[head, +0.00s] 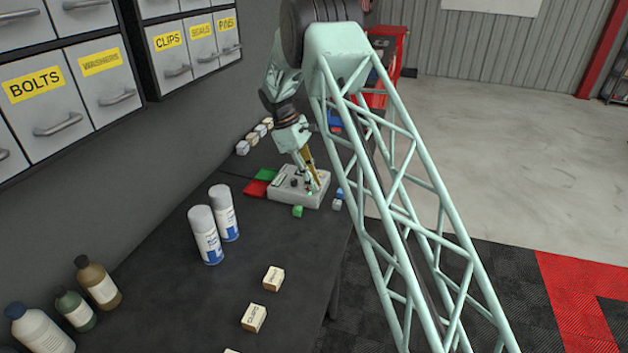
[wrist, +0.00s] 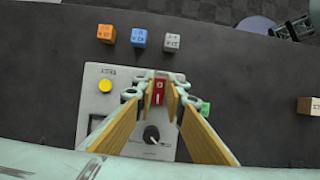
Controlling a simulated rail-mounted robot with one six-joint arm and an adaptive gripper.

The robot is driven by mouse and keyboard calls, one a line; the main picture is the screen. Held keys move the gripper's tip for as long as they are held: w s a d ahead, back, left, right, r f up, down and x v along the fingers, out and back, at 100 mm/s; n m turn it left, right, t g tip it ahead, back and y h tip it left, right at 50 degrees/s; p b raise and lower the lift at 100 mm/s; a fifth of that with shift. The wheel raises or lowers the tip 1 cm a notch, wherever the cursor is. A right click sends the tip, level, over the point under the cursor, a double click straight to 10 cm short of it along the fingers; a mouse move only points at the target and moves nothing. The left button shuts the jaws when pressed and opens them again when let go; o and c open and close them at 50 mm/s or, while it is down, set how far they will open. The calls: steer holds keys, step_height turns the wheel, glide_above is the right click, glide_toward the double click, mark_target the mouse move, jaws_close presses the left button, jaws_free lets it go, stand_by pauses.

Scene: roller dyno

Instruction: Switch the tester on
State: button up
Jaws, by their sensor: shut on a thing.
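The tester is a light grey box (head: 285,197) on the dark bench. In the wrist view its panel (wrist: 120,73) has a yellow button (wrist: 105,86), a black knob (wrist: 151,134), a dark window at left, partly covered, and a red rocker switch (wrist: 160,86) with white marks. My gripper (head: 315,188) points down onto the tester. In the wrist view my gripper (wrist: 160,97) has its yellowish fingers on either side of the red switch, shut on it. Which way the rocker is tipped I cannot tell.
Orange (wrist: 105,33), blue (wrist: 138,37) and grey (wrist: 171,42) cubes lie beside the tester. A green cube (head: 297,211) is close to it. Red (head: 255,189) and green (head: 266,175) patches lie left. Spray cans (head: 206,238) stand nearer; small boxes (head: 273,278) lie in front.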

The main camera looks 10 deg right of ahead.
stand_by(0.3)
steer(key=o, duration=0.8)
steer(key=shift+o, duration=0.2)
steer(key=shift+r, duration=0.1)
steer(key=v, duration=1.2)
steer(key=shift+w+a, duration=0.1)
